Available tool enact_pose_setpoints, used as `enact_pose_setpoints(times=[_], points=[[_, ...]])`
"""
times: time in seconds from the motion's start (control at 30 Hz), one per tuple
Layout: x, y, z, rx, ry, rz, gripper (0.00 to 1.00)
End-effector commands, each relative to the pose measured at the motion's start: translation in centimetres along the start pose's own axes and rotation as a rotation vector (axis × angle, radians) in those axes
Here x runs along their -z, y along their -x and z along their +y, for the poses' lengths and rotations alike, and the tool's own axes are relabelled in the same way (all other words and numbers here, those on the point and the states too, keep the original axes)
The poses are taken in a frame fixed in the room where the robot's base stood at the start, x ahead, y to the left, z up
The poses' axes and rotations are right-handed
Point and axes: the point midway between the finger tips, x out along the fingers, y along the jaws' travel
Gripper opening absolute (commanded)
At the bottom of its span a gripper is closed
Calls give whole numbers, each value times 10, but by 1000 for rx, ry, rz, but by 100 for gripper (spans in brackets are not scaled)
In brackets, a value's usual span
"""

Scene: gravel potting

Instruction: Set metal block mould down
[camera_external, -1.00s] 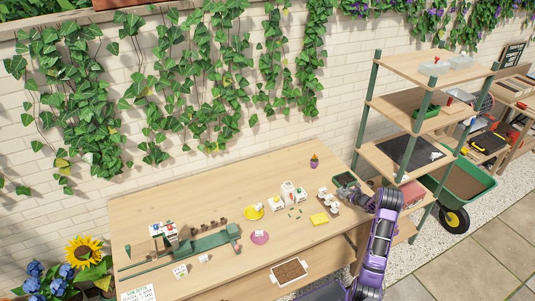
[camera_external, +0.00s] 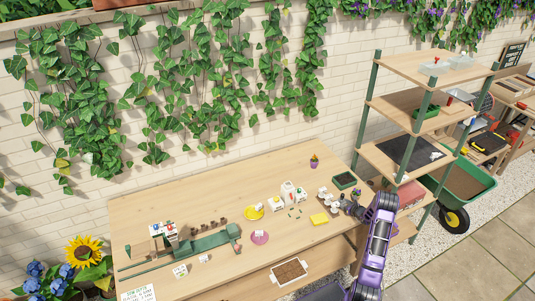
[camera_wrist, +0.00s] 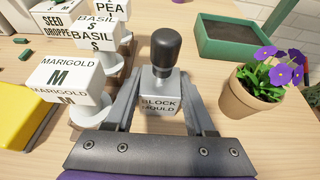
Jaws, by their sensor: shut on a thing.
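The metal block mould (camera_wrist: 160,104) is a small grey block with a black knob handle on top and a "BLOCK MOULD" label, seen in the wrist view. My gripper (camera_wrist: 162,86) is shut on it, one finger at each side. The mould looks upright, at or just above the wooden table top (camera_wrist: 215,150); I cannot tell whether it touches. In the external view my gripper (camera_external: 352,207) is at the right end of the table, and the mould is too small to make out.
Labelled seed boxes (camera_wrist: 72,80) stand close on the left, with a yellow block (camera_wrist: 22,112) beyond. A purple-flowered pot (camera_wrist: 252,98) is close on the right. A green soil tray (camera_wrist: 240,45) lies behind. Green-posted shelves (camera_external: 410,120) stand right of the table.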

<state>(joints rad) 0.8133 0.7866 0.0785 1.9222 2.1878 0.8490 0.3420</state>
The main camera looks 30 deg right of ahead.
Motion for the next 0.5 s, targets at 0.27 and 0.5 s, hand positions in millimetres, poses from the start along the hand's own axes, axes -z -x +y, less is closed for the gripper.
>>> enact_pose_setpoints(times=[0.27,0.5], points=[[1,0,0,0,0,1,67],[-5,2,0,0,0,0,67]])
